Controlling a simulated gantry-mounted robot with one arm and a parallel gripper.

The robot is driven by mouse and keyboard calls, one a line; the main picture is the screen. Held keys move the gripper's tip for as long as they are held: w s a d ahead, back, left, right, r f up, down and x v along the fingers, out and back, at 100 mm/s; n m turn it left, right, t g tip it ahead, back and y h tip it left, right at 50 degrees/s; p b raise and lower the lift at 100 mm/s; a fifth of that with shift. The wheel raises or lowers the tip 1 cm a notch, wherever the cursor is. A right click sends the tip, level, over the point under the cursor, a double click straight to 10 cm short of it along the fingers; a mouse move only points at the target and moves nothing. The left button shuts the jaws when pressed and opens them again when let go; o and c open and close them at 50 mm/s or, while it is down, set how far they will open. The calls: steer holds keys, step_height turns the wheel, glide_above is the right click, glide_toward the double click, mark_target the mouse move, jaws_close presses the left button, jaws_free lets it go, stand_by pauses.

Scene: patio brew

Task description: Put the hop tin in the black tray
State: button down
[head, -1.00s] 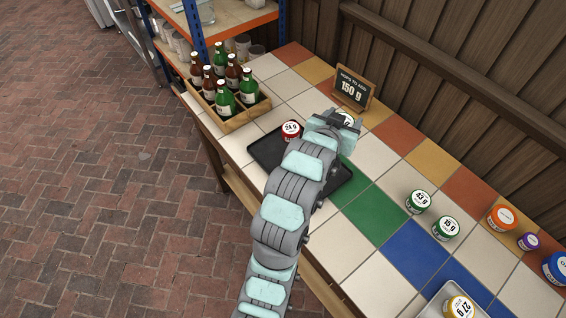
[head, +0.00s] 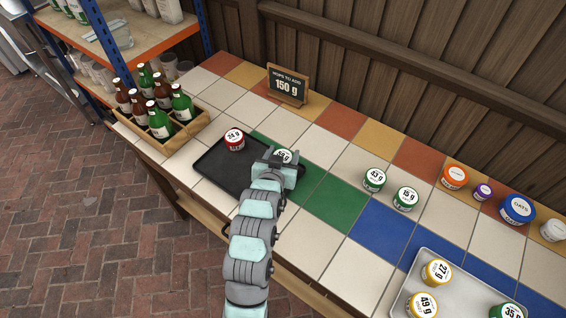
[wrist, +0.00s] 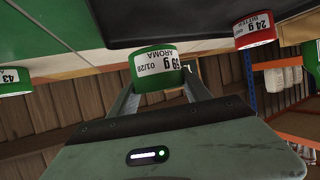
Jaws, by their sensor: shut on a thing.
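My gripper (head: 284,160) is shut on a green hop tin (wrist: 155,68) whose label reads AROMA and a weight ending in 9 g. Its white lid also shows in the head view (head: 283,154), partly behind the gripper. The tin is upright at the right part of the black tray (head: 215,170), near its back edge; I cannot tell whether it touches the tray. A red tin marked 24 g (head: 234,139) stands in the tray's back left; it also shows in the wrist view (wrist: 254,30).
Green tins marked 43 g (head: 374,180) and 15 g (head: 405,199) stand on the tiles to the right. A grey tray (head: 462,283) holds several tins. A bottle crate (head: 188,134) stands left of the black tray. A sign (head: 288,86) reading 150 g stands behind.

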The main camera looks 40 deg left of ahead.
steer(key=shift+f+b, duration=0.3)
steer(key=shift+f, duration=1.5)
steer(key=shift+f, duration=0.15)
steer(key=shift+c, duration=2.4)
jaws_free()
steer(key=shift+s+d+r, duration=0.1)
steer(key=shift+s+r, duration=0.15)
steer(key=shift+r, duration=0.1)
steer(key=p+v, duration=0.2)
steer(key=v, duration=0.9)
steer(key=shift+s+d, duration=0.15)
steer(key=shift+d, duration=0.05)
